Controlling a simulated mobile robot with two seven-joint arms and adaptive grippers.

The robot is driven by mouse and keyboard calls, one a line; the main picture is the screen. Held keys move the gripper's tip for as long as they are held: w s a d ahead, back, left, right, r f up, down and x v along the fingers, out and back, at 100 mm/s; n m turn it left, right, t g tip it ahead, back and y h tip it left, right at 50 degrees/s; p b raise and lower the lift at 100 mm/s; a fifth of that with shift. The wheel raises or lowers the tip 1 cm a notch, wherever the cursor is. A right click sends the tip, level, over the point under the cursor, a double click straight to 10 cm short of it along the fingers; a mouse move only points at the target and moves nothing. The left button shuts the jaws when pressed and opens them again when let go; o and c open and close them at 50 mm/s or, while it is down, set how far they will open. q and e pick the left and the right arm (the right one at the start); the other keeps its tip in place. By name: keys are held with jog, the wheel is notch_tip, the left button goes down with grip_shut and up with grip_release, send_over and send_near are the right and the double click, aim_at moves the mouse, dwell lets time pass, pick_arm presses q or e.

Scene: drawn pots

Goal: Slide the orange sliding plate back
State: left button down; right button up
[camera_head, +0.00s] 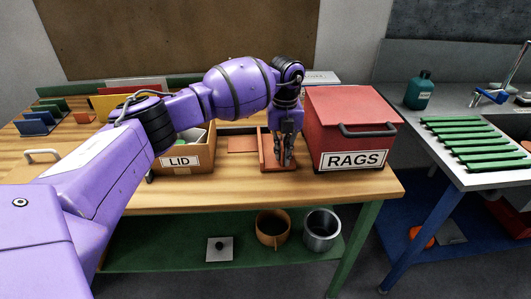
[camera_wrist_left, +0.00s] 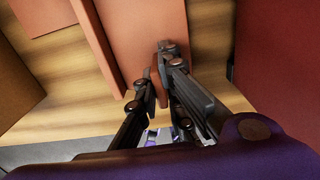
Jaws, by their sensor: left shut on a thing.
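The orange sliding plate (camera_wrist_left: 150,28) lies flat on the wooden table, beside a raised reddish rail (camera_wrist_left: 95,38). In the head view the plate (camera_head: 268,161) sits between the LID box and the RAGS box, partly hidden by my gripper. My left gripper (camera_head: 283,160) points down over the plate's near part. In the left wrist view its fingers (camera_wrist_left: 153,80) are closed around a small orange upright piece at the near end of the plate. The exact contact is partly hidden by the fingers. My right gripper is in neither view.
The red RAGS box (camera_head: 352,125) stands close on the right of my gripper. The cardboard LID box (camera_head: 187,158) stands on the left. A flat brown piece (camera_head: 242,144) lies beside the plate. The table's front edge (camera_head: 290,190) is near.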

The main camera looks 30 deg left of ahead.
pick_arm(q)
jog(key=shift+d, duration=0.15)
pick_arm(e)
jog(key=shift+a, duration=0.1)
pick_arm(q)
jog(key=shift+w, duration=0.1)
jog(key=c, duration=2)
grip_release()
jog(key=shift+d, duration=0.1)
jog(key=shift+o, duration=0.7)
notch_tip(320, 180, up, 12)
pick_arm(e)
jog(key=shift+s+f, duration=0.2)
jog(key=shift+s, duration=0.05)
pick_arm(q)
jog(key=shift+f, duration=0.1)
